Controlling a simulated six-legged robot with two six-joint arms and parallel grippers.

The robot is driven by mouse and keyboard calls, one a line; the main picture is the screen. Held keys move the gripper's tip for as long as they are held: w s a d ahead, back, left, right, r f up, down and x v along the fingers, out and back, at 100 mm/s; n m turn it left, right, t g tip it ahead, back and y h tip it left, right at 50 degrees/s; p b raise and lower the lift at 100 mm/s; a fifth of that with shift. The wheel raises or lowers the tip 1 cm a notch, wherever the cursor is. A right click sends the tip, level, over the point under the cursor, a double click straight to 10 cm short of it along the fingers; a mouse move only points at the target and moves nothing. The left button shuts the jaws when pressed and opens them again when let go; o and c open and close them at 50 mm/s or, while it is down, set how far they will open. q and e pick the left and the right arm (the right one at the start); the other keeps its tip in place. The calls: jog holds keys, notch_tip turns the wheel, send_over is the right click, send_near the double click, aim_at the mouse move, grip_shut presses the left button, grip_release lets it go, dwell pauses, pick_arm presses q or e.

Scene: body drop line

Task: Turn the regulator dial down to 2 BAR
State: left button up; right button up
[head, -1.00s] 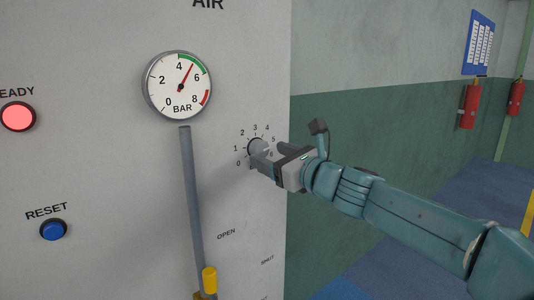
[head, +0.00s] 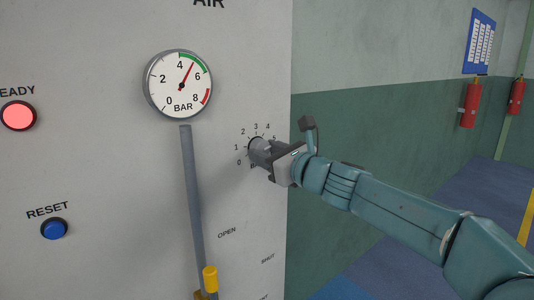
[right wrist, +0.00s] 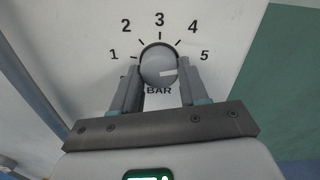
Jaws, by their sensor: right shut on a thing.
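The regulator dial (head: 253,146) is a round grey knob on the light panel, ringed by printed numbers. My right gripper (head: 262,151) is at the dial. In the right wrist view my right gripper (right wrist: 159,72) has one finger on each side of the knob, shut on it. The round gauge (head: 179,85) has its red needle between 4 and 6, near 5, by the green band. My left gripper is not in view.
A grey vertical pipe (head: 192,195) with a yellow handle (head: 210,279) runs below the gauge. A lit red button (head: 18,116) and a blue reset button (head: 54,228) are at the left. Red extinguishers (head: 469,104) hang on the far wall.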

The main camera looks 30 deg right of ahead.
jog(key=n+b, duration=0.2)
jog(key=n, duration=0.3)
jog(key=shift+f, duration=0.1)
jog(key=n+b, duration=0.2)
jog(key=n, duration=0.4)
jog(key=shift+d+b, duration=0.1)
jog(key=shift+b, duration=0.25)
jog(key=n+b, duration=0.2)
jog(key=n, duration=0.5)
jog(key=shift+b, duration=0.3)
jog(key=n, duration=0.1)
jog(key=n+b, duration=0.1)
jog(key=n, duration=0.1)
jog(key=n+b, duration=0.1)
jog(key=n, duration=0.1)
jog(key=shift+r, duration=0.25)
jog(key=shift+n, duration=0.4)
jog(key=o, duration=1.1)
jog(key=shift+r, duration=0.1)
jog(key=shift+c, duration=0.2)
